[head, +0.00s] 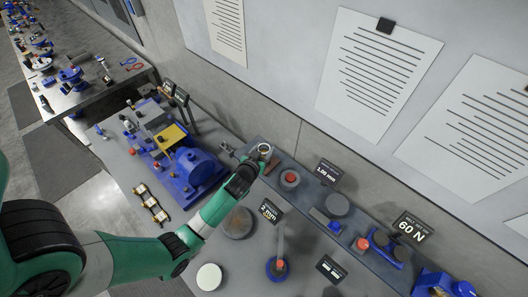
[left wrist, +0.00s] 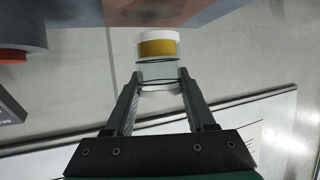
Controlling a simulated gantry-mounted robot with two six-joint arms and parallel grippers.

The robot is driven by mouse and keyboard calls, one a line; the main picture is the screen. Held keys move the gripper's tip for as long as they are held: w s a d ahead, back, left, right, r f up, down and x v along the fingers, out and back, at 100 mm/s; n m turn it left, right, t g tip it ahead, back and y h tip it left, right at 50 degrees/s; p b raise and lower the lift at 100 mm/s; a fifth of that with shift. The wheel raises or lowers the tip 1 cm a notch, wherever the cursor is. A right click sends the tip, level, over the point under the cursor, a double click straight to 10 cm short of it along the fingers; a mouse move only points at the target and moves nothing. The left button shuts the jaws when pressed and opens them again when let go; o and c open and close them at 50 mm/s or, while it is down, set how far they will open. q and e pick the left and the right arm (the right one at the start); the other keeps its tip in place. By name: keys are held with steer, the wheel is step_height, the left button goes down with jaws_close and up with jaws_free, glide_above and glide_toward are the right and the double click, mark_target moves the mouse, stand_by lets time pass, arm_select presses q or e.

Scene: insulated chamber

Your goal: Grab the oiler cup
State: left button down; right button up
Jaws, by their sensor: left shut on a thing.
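The oiler cup (left wrist: 158,50) is a small clear cylinder with amber oil and a white end. My left gripper (left wrist: 158,82) is shut on it, one finger on each side of the clear part. In the head view the cup (head: 264,148) shows as a small pale round top at the tip of my left gripper (head: 266,160), beside the left end of the grey raised shelf. From these views I cannot tell whether the cup touches a surface. My right gripper is in neither view.
A blue motor unit (head: 194,167) stands left of the gripper. A red-topped round part (head: 290,178) and a "1.00 mm" sign (head: 327,171) are to the right. A grey disc (head: 237,223) and a white disc (head: 209,277) lie on the bench. The wall is close behind.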

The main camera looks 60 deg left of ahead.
arm_select(q)
steer(key=s+d+r+p, duration=0.2)
steer(key=d+r+p, duration=0.1)
steer(key=d+r, duration=0.2)
steer(key=s+d+r+p, duration=0.3)
steer(key=d+r, duration=0.3)
steer(key=d, duration=0.1)
steer(key=shift+s+d+p, duration=0.3)
steer(key=shift+d, duration=0.1)
